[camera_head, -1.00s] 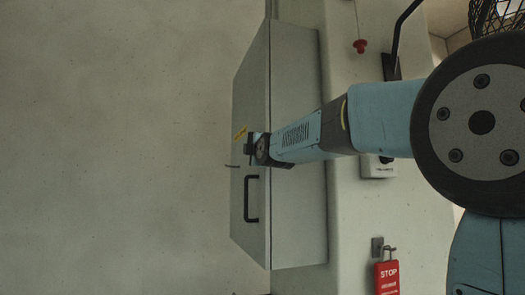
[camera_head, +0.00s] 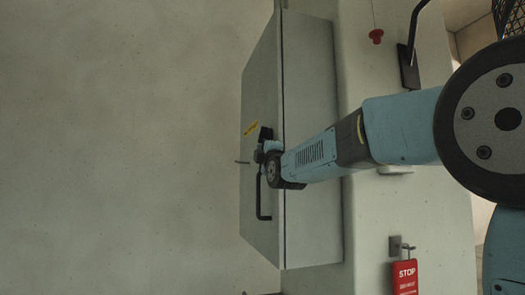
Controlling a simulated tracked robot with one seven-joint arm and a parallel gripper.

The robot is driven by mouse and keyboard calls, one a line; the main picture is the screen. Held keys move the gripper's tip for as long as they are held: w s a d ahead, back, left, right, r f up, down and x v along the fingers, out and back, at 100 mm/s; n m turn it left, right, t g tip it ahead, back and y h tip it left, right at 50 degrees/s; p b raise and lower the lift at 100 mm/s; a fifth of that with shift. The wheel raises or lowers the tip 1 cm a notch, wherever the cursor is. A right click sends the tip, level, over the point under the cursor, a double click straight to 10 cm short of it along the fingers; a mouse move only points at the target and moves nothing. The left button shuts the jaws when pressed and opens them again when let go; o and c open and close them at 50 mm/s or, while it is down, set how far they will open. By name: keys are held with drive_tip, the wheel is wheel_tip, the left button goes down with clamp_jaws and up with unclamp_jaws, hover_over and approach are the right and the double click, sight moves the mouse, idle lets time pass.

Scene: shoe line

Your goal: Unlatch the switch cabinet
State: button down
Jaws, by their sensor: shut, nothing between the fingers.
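The switch cabinet is a pale grey box (camera_head: 310,110), its door face (camera_head: 262,90) turned toward the left of the picture. A black bar handle (camera_head: 263,215) is on the door, its upper end partly behind my wrist. My gripper (camera_head: 261,145) is small and dark at the door face, just above the handle, and it is shut with nothing visible in it. A thin dark rod (camera_head: 241,162) sticks out left beside it, possibly part of the latch. The latch itself is not clearly visible. I cannot tell whether the gripper touches the door.
A yellow label (camera_head: 250,128) is on the door above my gripper. A red knob (camera_head: 376,36), a black lever (camera_head: 408,65) and a red STOP tag (camera_head: 405,278) are on the pale panel at right. The area left of the cabinet is clear.

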drive_tip(key=shift+w+f, duration=0.1)
drive_tip(key=shift+w, duration=0.4)
drive_tip(key=shift+a, duration=0.1)
idle(1.1)
drive_tip(key=shift+s, duration=0.1)
drive_tip(key=s+d+f, duration=0.2)
drive_tip(key=s+f, duration=0.7)
drive_tip(key=s, duration=0.1)
drive_tip(key=shift+s+d, duration=0.2)
drive_tip(key=shift+d, duration=0.1)
